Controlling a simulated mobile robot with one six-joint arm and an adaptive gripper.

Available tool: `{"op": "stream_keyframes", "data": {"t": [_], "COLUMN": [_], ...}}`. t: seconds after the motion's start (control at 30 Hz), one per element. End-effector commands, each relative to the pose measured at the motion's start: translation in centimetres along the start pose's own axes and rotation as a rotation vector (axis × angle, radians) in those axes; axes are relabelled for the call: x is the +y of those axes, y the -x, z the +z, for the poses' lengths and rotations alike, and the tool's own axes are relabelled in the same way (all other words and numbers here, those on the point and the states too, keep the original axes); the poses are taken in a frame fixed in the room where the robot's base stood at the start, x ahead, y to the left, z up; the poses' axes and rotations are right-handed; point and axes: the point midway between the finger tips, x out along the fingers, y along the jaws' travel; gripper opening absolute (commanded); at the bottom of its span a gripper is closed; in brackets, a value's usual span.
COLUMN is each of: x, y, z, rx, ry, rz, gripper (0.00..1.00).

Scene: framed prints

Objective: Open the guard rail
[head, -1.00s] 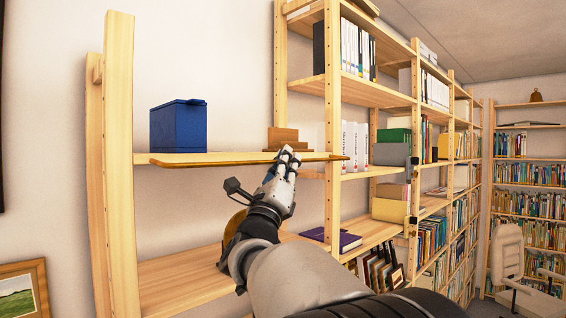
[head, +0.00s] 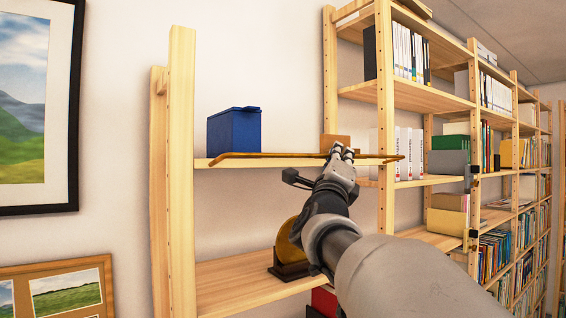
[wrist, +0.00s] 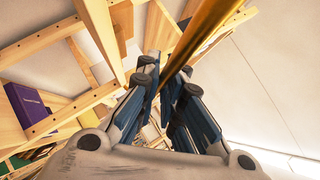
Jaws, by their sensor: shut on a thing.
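The fingers hide part of the rail.
A blue box (head: 234,130) and a wooden block (head: 335,141) stand on the upper shelf. A round golden-brown object (head: 287,243) is on the lower shelf behind my arm. Filled bookshelves (head: 430,95) continue to the right; framed pictures (head: 38,105) hang on the left.

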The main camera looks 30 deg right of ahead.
Motion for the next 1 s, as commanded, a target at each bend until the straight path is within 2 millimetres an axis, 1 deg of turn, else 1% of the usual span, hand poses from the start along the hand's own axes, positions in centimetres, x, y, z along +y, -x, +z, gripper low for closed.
{"op": "stream_keyframes", "data": {"t": [0.27,0.3,0.6,0.87,1.0], "x": [-0.2,-0.2,-0.2,-0.2,-0.2], "y": [0.0,0.0,0.0,0.0,1.0], "z": [0.1,0.1,0.1,0.1,0.1], "rx": [-0.002,-0.002,-0.002,-0.001,-0.002], "ry": [0.003,0.002,0.002,0.002,0.001], "rz": [-0.001,-0.001,-0.001,-0.001,-0.001], "gripper": [0.0,0.09,0.28,0.28,0.28]}}
